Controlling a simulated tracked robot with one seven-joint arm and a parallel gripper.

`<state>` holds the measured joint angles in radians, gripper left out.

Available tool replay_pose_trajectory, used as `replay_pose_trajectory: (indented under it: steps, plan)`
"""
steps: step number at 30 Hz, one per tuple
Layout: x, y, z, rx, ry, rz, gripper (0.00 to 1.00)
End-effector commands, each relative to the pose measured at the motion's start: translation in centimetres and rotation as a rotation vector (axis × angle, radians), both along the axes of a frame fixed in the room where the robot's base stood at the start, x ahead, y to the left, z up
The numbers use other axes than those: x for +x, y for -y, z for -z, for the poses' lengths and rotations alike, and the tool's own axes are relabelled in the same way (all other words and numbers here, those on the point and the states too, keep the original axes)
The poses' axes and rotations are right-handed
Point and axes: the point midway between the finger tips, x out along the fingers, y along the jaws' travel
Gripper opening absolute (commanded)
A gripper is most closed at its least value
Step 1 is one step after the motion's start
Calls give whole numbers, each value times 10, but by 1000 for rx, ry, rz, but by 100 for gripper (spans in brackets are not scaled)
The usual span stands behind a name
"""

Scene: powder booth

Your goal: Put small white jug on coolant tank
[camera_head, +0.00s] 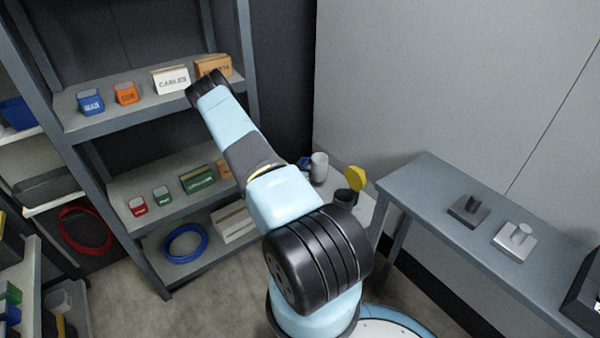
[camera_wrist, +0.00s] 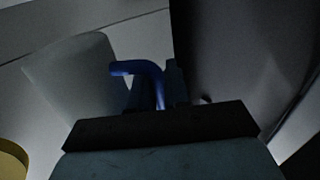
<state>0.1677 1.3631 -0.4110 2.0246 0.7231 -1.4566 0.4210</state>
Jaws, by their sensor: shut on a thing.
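The small white jug (camera_wrist: 75,80) is at the left of the wrist view, looking pale grey in dim light and tilted in the picture. A blue curved handle (camera_wrist: 150,72) shows at its right side. My gripper (camera_wrist: 156,90) is shut on this handle, between its dark fingers. In the head view the jug (camera_head: 320,167) shows just right of my arm, with a bit of blue beside it; my gripper is hidden there. A pale surface (camera_head: 362,213) lies below the jug; I cannot tell whether it is the coolant tank or whether the jug touches it.
A dark cup-like thing (camera_head: 343,198) and a yellow disc (camera_head: 356,178) are close right of the jug. A grey bench (camera_head: 440,200) with two small fixtures stands at right. Shelving (camera_head: 130,115) with boxes and bins fills the left. A wall is behind.

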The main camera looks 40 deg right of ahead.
Motion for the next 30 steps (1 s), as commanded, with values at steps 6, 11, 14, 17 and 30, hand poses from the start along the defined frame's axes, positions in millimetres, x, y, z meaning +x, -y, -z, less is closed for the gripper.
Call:
replay_pose_trajectory:
  steps: [6, 11, 14, 17, 30]
  plan:
    - [6, 4, 8, -1, 0, 0, 0]
    - [8, 6, 25, -1, -1, 1, 0]
    - [8, 6, 37, -1, 0, 1, 0]
    - [8, 6, 42, -1, 1, 1, 0]
    - [8, 5, 43, -1, 1, 1, 27]
